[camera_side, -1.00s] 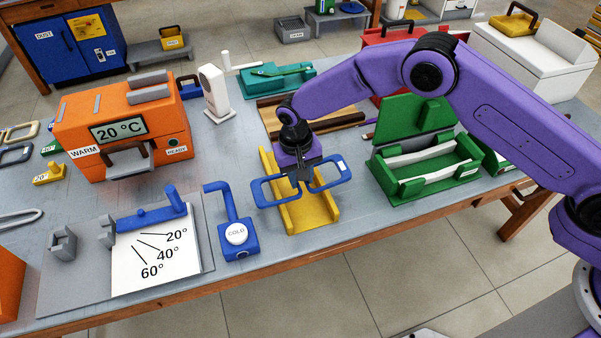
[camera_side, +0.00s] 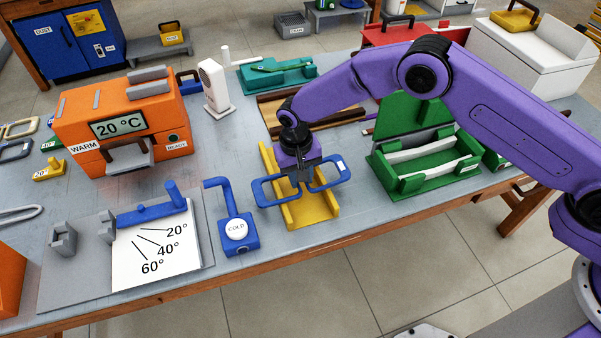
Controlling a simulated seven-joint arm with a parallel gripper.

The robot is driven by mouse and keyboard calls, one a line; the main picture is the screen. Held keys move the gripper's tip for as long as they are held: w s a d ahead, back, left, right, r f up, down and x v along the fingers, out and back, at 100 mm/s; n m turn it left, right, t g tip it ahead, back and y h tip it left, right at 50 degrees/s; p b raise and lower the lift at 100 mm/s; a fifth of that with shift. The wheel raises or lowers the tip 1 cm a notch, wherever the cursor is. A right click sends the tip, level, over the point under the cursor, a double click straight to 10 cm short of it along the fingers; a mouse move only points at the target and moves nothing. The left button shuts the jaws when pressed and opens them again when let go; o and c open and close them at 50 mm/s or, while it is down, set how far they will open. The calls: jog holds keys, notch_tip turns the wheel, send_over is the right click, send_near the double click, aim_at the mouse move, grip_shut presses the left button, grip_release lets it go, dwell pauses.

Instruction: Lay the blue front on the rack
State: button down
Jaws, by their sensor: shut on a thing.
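The blue front (camera_side: 331,183) is an eyeglass frame with two open rims. My gripper (camera_side: 300,182) points down and is shut on the middle of it, at the bridge. The front lies crosswise over the yellow rack (camera_side: 316,219), with one rim sticking out to each side. The rack is a yellow channel with raised side walls. I cannot tell whether the front touches the rack's walls or is held just above them. My gripper hides the bridge and part of the rack's far end.
A blue COLD nozzle stand (camera_side: 238,231) is just left of the rack. An open green case (camera_side: 425,176) stands to the right. An orange WARM heater (camera_side: 122,128) and an angle chart (camera_side: 156,247) are at left. Wooden strips (camera_side: 330,120) lie behind my gripper.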

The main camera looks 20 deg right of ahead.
jog(key=c, duration=0.8)
grip_release()
jog(key=r, duration=0.5)
jog(key=a+r, duration=0.1)
jog(key=r, duration=1.1)
jog(key=shift+a+r, duration=0.2)
jog(key=s+d+r+n, duration=0.6)
jog(key=s+d+r, duration=0.2)
jog(key=s+d, duration=0.55)
jog(key=s+d+n, duration=0.2)
jog(key=s+d, duration=0.4)
jog(key=s+d+f+n+y, duration=0.1)
jog(key=s+d+n, duration=0.1)
jog(key=s+d, duration=0.4)
jog(key=s+d+n, duration=0.2)
jog(key=s+d, duration=0.4)
jog(key=s, duration=0.1)
jog(key=shift+s+d+f+n, duration=0.2)
jog(key=shift+s+d+n, duration=0.1)
jog(key=shift+s+d, duration=0.1)
